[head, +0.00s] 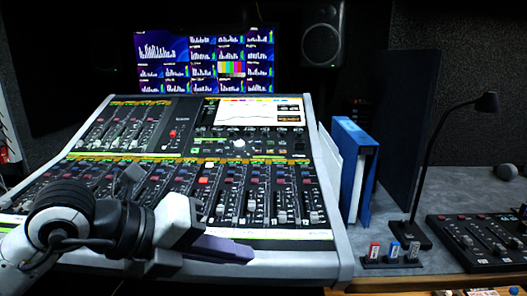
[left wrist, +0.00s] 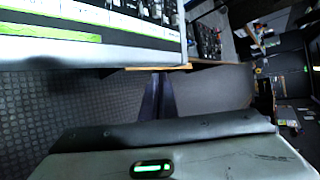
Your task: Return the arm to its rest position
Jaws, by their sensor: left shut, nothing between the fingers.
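My left arm comes in from the left in the head view. Its left gripper (head: 245,254) is at the front edge of the mixing console (head: 327,215), with its dark purple fingers pointing right. The fingers also show in the left wrist view (left wrist: 158,100), closed together with nothing held. They appear just off the console's front edge; whether they touch it I cannot tell. My right gripper is in neither view.
A monitor wall (head: 205,60) stands behind the console. Dark floor (left wrist: 60,110) lies open below the console's front edge.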

